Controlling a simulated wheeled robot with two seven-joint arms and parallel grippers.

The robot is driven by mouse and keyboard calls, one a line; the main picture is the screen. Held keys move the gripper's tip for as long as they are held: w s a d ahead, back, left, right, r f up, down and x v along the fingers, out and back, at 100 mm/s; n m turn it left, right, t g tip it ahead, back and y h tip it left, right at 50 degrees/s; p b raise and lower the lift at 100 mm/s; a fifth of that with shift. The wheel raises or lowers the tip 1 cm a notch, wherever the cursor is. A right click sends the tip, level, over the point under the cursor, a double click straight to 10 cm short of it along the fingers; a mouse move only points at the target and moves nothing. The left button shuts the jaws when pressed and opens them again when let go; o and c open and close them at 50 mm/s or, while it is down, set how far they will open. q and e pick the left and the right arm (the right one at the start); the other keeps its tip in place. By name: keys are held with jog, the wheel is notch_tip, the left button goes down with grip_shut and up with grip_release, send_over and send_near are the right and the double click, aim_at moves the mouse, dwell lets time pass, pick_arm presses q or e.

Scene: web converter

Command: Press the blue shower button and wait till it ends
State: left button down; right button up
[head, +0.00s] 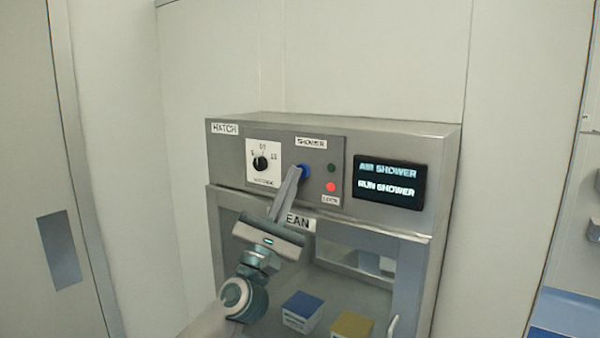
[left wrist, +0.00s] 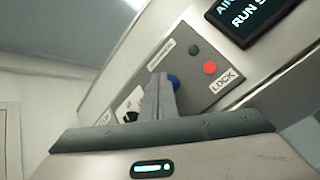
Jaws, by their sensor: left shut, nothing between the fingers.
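The blue shower button (head: 305,171) sits under the SHOWER label on the front panel of the grey hatch box (head: 225,160). My left gripper (head: 297,172) is shut and empty, with its fingertips at the button's left edge. In the left wrist view, the fingers (left wrist: 158,82) point at the panel and partly cover the blue button (left wrist: 173,81). I cannot tell whether the tips touch it. The display (head: 389,182) reads AIR SHOWER, RUN SHOWER. A red light (head: 331,187) is bright by the LOCK label, and a green light (head: 332,168) above it looks dark. My right gripper is not in view.
A black dial (head: 260,163) is left of the button. Below the panel is a glass door with a CLEAN label (head: 298,222) and a handle (head: 393,326). Behind the glass are a blue-topped box (head: 302,310) and a yellow-topped box (head: 352,326). Pale walls flank the hatch.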

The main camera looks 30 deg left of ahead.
pick_arm(q)
jog(key=shift+w, duration=0.4)
dwell(0.4)
jog(key=shift+s, duration=0.1)
jog(key=shift+s+p, duration=0.45)
jog(key=shift+s, duration=0.45)
jog(key=shift+s, duration=0.1)
jog(key=s, duration=0.1)
jog(key=s+p, duration=0.1)
jog(key=s, duration=0.3)
jog(key=shift+a+p, duration=0.25)
jog(key=shift+p, duration=0.05)
jog(key=shift+w, duration=0.1)
dwell(0.5)
